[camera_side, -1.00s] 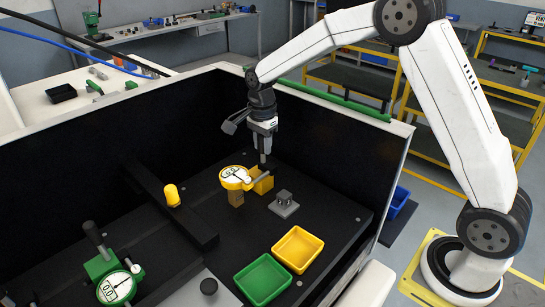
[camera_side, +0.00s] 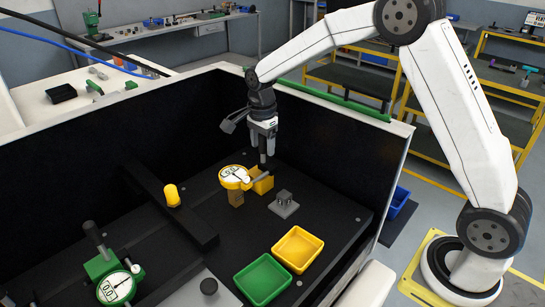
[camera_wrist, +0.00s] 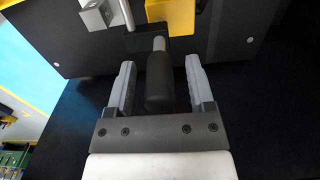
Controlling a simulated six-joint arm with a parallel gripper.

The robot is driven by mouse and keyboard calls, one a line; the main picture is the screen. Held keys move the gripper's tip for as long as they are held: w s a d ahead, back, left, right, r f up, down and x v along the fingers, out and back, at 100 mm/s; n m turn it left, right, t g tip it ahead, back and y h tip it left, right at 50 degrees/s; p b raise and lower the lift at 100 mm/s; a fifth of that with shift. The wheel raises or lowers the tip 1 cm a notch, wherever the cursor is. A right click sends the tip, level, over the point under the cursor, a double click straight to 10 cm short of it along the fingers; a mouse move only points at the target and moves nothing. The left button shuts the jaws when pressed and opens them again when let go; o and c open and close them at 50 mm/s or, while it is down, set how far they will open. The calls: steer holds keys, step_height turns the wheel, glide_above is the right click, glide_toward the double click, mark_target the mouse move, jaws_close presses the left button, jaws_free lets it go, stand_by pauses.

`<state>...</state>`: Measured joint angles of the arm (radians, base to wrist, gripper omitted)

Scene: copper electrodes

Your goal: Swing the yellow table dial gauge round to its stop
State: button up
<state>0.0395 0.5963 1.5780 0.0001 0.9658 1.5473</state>
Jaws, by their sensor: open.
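The yellow table dial gauge (camera_side: 235,177) stands on the black table in the side view, its round white face tilted up. A yellow block (camera_side: 262,184) sits at its right. It also shows as a yellow part (camera_wrist: 170,15) at the top of the wrist view. A black handle (camera_wrist: 160,82) on a short metal rod stands between my gripper's two grey fingers in the wrist view. My gripper (camera_wrist: 160,85) is open around the handle, with a gap on each side. In the side view my gripper (camera_side: 263,150) points down just above the yellow block.
A small grey fixture (camera_side: 284,204) stands right of the gauge. Yellow (camera_side: 298,249) and green (camera_side: 262,279) trays lie in front. A green gauge (camera_side: 115,287) is at front left, and a yellow knob (camera_side: 172,195) stands by a black bar. Dark walls enclose the back.

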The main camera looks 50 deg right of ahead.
steer(key=shift+r, duration=3.95)
steer(key=s+a+f+n+t, duration=0.1)
steer(key=s+f+n, duration=0.4)
steer(key=s+n, duration=0.4)
steer(key=s+a+f+n+t, duration=0.1)
steer(key=s+f+n, duration=0.4)
steer(key=s+n, duration=0.4)
steer(key=s, duration=0.4)
steer(key=shift+f+t, duration=0.2)
steer(key=shift+t, duration=0.1)
